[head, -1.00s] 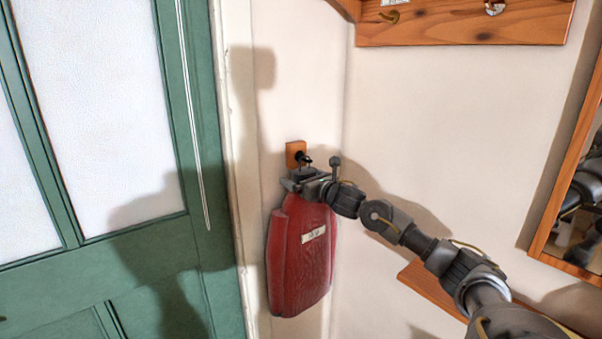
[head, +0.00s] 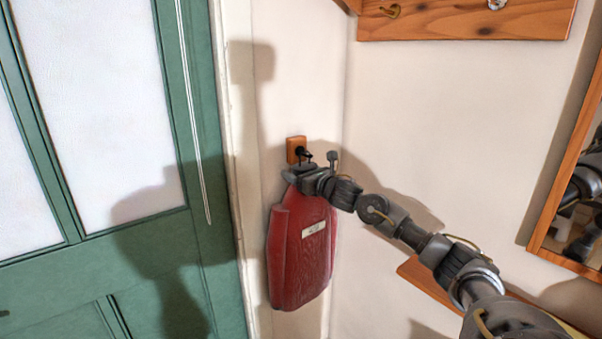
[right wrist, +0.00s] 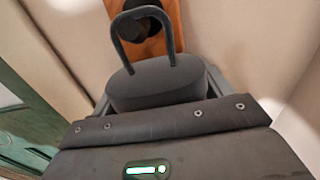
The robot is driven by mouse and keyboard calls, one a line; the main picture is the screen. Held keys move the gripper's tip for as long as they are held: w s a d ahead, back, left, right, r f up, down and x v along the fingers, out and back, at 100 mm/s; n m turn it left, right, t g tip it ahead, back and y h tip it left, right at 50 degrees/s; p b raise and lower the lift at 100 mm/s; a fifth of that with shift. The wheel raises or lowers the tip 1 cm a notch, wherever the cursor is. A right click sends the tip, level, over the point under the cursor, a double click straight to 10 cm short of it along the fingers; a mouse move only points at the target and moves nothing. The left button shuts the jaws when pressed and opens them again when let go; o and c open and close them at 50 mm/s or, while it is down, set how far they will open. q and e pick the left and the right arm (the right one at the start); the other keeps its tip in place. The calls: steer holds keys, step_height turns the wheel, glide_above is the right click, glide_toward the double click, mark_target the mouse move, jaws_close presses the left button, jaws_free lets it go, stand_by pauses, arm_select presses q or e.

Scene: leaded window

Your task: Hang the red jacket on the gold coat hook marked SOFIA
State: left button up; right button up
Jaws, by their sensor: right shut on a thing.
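The red jacket (head: 301,250) hangs against the wall beside the green door, with a pale label on its front. My right gripper (head: 306,178) is shut at its top, just below a black hook (head: 301,153) on a small wooden plate (head: 294,145). In the right wrist view, a dark loop (right wrist: 118,45) stands up from a grey block (right wrist: 155,85) and overlaps the black hook (right wrist: 140,27). I cannot tell whether the loop is around the hook. My left gripper is out of view.
The wooden rack (head: 450,27) on the right wall also holds a pale hook (head: 496,4). The green door (head: 195,245) is at left. A wood-framed mirror (head: 545,215) is at right, and a low wooden ledge (head: 415,275) lies behind my right arm.

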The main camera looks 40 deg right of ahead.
steer(key=shift+r, duration=0.1)
steer(key=shift+c, duration=0.8)
steer(key=shift+r, duration=0.1)
steer(key=shift+r+p, duration=0.4)
steer(key=shift+r, duration=0.25)
steer(key=shift+s, duration=0.15)
